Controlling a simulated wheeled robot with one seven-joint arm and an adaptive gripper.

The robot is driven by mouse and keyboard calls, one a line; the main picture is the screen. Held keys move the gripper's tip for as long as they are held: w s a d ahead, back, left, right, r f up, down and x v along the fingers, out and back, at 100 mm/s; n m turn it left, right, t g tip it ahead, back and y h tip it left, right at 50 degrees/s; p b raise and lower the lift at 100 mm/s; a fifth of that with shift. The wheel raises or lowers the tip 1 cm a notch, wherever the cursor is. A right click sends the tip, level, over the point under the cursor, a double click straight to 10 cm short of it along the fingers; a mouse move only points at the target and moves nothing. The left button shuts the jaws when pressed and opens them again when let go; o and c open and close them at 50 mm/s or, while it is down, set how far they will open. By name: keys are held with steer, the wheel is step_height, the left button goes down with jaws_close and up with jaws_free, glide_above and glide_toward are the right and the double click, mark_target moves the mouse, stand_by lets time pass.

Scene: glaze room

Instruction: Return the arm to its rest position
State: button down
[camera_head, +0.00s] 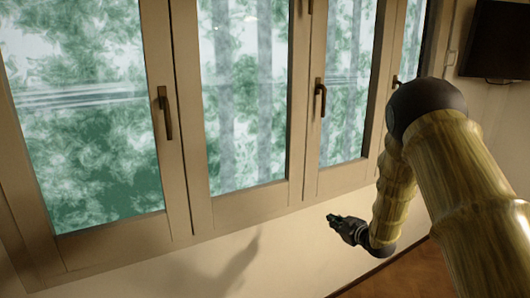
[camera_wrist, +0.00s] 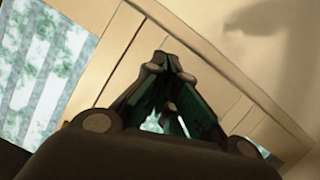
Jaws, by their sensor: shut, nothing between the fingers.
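My gripper (camera_head: 333,218) is at the end of my bent arm, right of centre in the head view. It is dark, points left, and is in front of the pale wall below the windows. In the wrist view my gripper (camera_wrist: 163,62) has its fingertips together with nothing between them. My arm comes in from the right edge, bends at a dark joint, and folds back down to the gripper. No object is held.
A row of framed windows (camera_head: 188,130) with dark handles (camera_head: 165,112) fills the left and middle. The pale wall (camera_head: 290,250) below carries a shadow. A dark screen (camera_head: 497,40) hangs at the upper right. Brown floor (camera_head: 415,275) shows at the lower right.

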steer(key=s+f+m+g+h, duration=0.4)
steer(key=s+f+m+g, duration=0.2)
steer(key=s+f, duration=2.15)
steer(key=s+f+m+g, duration=0.1)
steer(key=s+g, duration=0.1)
steer(key=s, duration=0.9)
steer(key=s+a+f+m+g+h, duration=0.1)
steer(key=s+f+g, duration=0.1)
steer(key=s, duration=1)
steer(key=s+a+f+m+g, duration=0.1)
steer(key=s+f+g, duration=0.1)
steer(key=s, duration=0.9)
steer(key=shift+s+a+f+g+h, duration=0.2)
steer(key=shift+s+f+g+h, duration=0.1)
steer(key=shift+g, duration=0.5)
